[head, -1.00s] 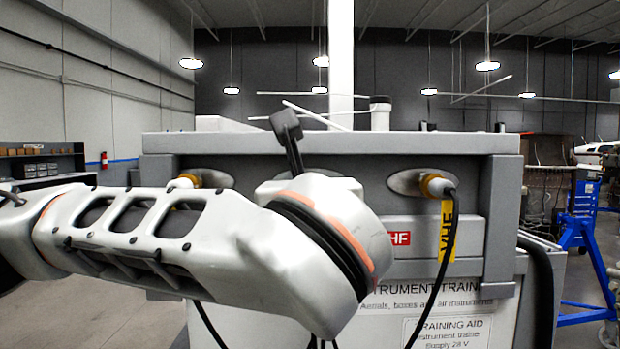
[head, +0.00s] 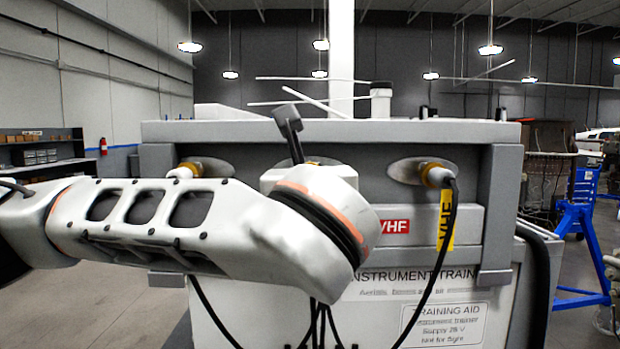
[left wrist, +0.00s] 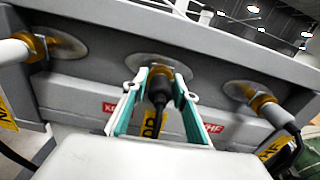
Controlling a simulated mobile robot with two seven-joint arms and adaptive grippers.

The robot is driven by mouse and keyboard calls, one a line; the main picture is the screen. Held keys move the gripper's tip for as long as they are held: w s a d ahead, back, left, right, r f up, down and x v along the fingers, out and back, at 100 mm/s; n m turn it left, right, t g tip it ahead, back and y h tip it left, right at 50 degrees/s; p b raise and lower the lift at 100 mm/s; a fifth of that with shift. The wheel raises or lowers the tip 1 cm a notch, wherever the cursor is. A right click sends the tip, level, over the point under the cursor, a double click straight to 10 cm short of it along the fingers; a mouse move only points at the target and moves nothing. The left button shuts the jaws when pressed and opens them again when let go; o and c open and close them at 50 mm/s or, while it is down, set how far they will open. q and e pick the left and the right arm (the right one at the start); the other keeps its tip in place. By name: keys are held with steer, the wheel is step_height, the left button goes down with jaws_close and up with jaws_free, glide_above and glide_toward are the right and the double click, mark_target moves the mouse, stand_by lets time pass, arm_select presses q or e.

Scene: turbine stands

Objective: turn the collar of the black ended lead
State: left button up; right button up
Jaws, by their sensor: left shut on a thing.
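The black ended lead (left wrist: 159,92) shows in the left wrist view, in the middle of three sockets, with a brass collar at the panel and a black cable end. My left gripper (left wrist: 160,80) has its teal-padded fingers on either side of this collar, shut on it. In the head view my left wrist covers the gripper and most of this lead. A left lead with a white end (left wrist: 14,50) and a right lead with a brass collar and pale ring (left wrist: 268,106) are in the outer sockets. My right gripper is out of view.
The grey instrument trainer (head: 400,132) fills the middle of the head view. The right lead's black cable hangs down with a yellow tag (head: 446,221). Black cables also hang below my wrist. A blue stand (head: 577,235) is at the right.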

arm_select(q)
steer(key=shift+f+n+b, duration=0.15)
steer(key=shift+n+b, duration=0.15)
steer(key=shift+b, duration=0.3)
steer(key=shift+f+n+b, duration=0.15)
steer(key=shift+n+b, duration=0.45)
steer(key=shift+b, duration=0.5)
steer(key=n+b, duration=0.2)
steer(key=shift+n+b, duration=0.3)
steer(key=shift+b, duration=0.05)
steer(key=shift+n+b, duration=0.35)
steer(key=shift+n, duration=0.55)
steer(key=n, duration=0.2)
steer(key=shift+r+n, duration=0.2)
steer(key=shift+n, duration=0.1)
steer(key=n, duration=0.4)
steer(key=shift+r+n, duration=0.1)
steer(key=shift+n, duration=0.3)
steer(key=shift+n+p, duration=0.35)
steer(key=shift+n, duration=0.05)
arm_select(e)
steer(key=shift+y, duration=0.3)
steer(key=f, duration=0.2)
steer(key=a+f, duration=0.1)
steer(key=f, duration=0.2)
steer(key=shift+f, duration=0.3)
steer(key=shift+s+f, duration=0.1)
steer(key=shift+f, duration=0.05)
